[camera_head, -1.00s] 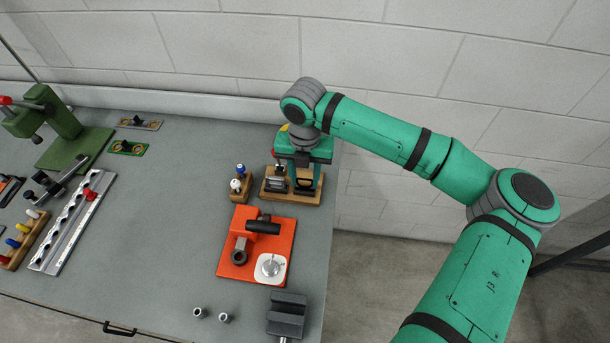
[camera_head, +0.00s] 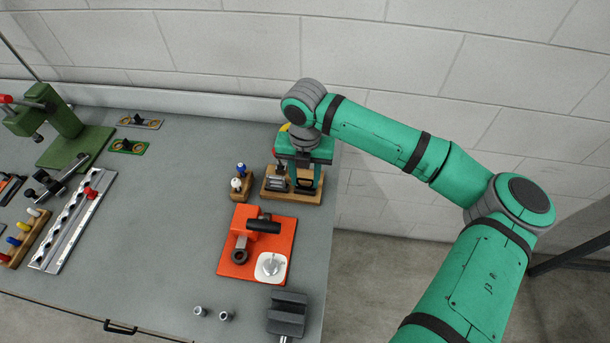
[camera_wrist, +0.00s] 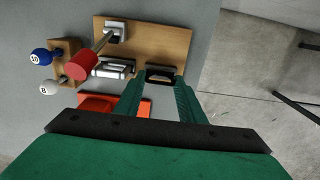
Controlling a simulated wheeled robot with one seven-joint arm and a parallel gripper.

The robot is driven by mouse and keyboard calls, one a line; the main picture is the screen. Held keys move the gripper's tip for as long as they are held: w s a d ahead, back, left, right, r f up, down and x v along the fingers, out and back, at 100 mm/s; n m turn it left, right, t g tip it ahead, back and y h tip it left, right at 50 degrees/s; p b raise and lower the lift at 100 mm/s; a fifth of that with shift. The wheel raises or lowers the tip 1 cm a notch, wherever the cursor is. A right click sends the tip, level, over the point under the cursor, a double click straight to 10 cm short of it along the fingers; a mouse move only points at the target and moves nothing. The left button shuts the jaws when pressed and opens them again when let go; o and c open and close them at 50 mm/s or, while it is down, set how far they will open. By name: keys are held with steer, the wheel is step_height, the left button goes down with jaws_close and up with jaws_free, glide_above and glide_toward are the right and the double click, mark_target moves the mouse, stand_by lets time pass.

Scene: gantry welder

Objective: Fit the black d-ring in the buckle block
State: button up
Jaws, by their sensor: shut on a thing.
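The black d-ring (camera_wrist: 160,69) is a dark, frame-like piece between my fingertips in the wrist view. It also shows as a dark shape low between the fingers in the head view (camera_head: 305,185). My gripper (camera_wrist: 158,84) is shut on it, over the right part of a wooden board (camera_wrist: 174,45). I take this board for the buckle block, but cannot be sure. A silver buckle-like piece (camera_wrist: 114,69) stands on the board left of the d-ring. The gripper (camera_head: 304,178) hides part of the board, and I cannot tell whether the d-ring touches it.
A red-ended rod (camera_wrist: 82,66) rises beside the silver piece. A small wooden holder (camera_head: 241,188) with blue and white balls is close on the left. An orange plate (camera_head: 226,262) with a black-handled clamp lies in front. The table's right edge is near.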

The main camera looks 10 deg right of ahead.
steer(key=shift+w+f, duration=0.1)
steer(key=shift+f, duration=0.6)
steer(key=shift+f, duration=0.15)
steer(key=o, duration=1.1)
step_height(320, 180, up, 11)
steer(key=shift+d+f, duration=0.1)
steer(key=shift+f, duration=0.05)
